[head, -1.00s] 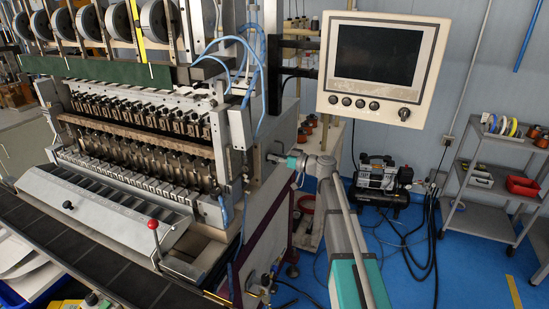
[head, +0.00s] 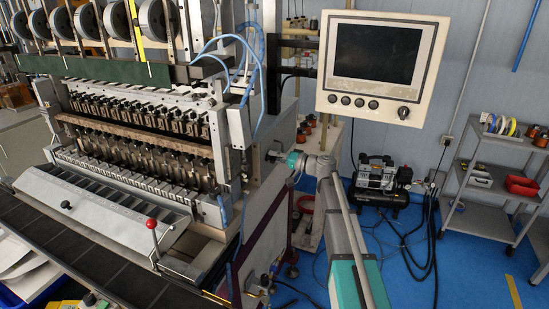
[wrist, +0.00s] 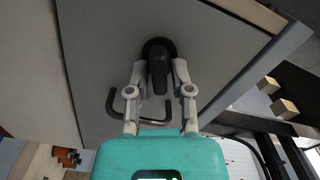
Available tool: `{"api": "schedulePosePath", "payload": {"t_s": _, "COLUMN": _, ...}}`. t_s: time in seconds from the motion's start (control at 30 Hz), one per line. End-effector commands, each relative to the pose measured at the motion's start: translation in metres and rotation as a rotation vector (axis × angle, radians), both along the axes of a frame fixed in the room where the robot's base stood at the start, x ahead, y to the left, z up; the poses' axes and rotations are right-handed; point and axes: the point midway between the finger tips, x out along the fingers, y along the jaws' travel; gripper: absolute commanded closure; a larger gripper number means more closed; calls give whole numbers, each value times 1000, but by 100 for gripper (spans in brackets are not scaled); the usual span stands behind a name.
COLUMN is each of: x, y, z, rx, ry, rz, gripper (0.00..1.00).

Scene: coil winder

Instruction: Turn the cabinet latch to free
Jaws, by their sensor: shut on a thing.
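The cabinet latch (wrist: 158,70) is a dark knob with a long handle on a round black base, set on a grey cabinet panel (wrist: 100,60) in the wrist view. My gripper (wrist: 160,75) has one finger on each side of the handle and is shut on it. The handle points nearly straight down in the wrist view, along the line of the fingers. In the head view my gripper (head: 277,157) reaches the side of the machine's cabinet, and the latch itself is too small and covered to make out.
A dark bent handle (wrist: 128,105) sticks out from the panel close beside my left finger. In the head view a control screen (head: 380,65) hangs above my arm. The coil winder (head: 140,140) stands to the left. A compressor (head: 383,180) and a shelf cart (head: 495,170) stand to the right.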

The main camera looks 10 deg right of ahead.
Motion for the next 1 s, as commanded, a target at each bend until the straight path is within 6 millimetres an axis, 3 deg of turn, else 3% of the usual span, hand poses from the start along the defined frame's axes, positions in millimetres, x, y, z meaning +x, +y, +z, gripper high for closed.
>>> {"api": "schedulePosePath", "payload": {"t_s": 0.5, "x": 1, "y": -1, "z": -4, "rx": 179, "ry": 311, "rz": -1, "gripper": 100}}
{"api": "schedulePosePath", "payload": {"t_s": 1.0, "x": 1, "y": -1, "z": -4, "rx": 205, "ry": 355, "rz": -1, "gripper": 100}}
